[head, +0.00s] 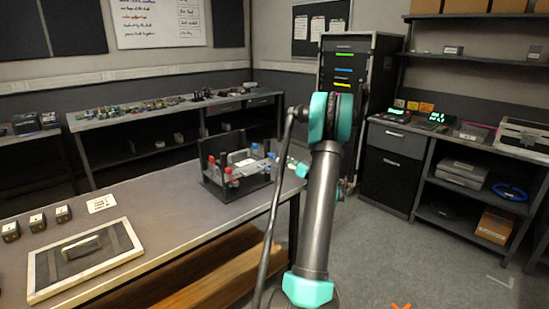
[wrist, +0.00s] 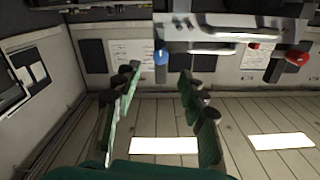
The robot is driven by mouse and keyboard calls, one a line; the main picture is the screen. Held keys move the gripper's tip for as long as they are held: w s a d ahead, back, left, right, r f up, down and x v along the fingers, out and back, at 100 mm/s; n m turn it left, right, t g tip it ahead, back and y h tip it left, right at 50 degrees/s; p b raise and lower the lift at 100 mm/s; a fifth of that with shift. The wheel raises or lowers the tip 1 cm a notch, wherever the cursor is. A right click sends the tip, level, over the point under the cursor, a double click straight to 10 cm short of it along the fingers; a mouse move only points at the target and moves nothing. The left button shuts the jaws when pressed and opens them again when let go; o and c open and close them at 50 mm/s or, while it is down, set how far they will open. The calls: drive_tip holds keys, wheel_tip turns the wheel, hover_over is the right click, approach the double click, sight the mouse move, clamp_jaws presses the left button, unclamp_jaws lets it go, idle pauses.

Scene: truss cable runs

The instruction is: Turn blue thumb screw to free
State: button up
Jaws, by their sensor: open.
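A blue thumb screw (wrist: 161,57) shows in the wrist view, hanging from a pale grey fixture bar (wrist: 215,33) in this inverted picture. My gripper (wrist: 159,73) is open, its green fingers spread on either side of the screw in the picture and apart from each other. I see no contact, and the depth gap is hard to judge. Two red knobs (wrist: 297,60) (wrist: 252,46) sit on the same fixture to the right. In the head view the dark fixture (head: 214,184) stands on the bench with blue (head: 255,147) and red (head: 228,173) knobs.
The grey bench (head: 150,205) carries a framed tray (head: 40,291), several small dark blocks (head: 37,221) and a white card (head: 101,203) left of the fixture. A tall rack (head: 345,75) and shelves (head: 475,190) stand behind and right. Floor at the right is open.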

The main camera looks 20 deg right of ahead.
sight(274, 156)
drive_tip(key=x, duration=0.7)
drive_tip(key=shift+w+a, duration=0.15)
drive_tip(key=shift+w, duration=0.15)
clamp_jaws()
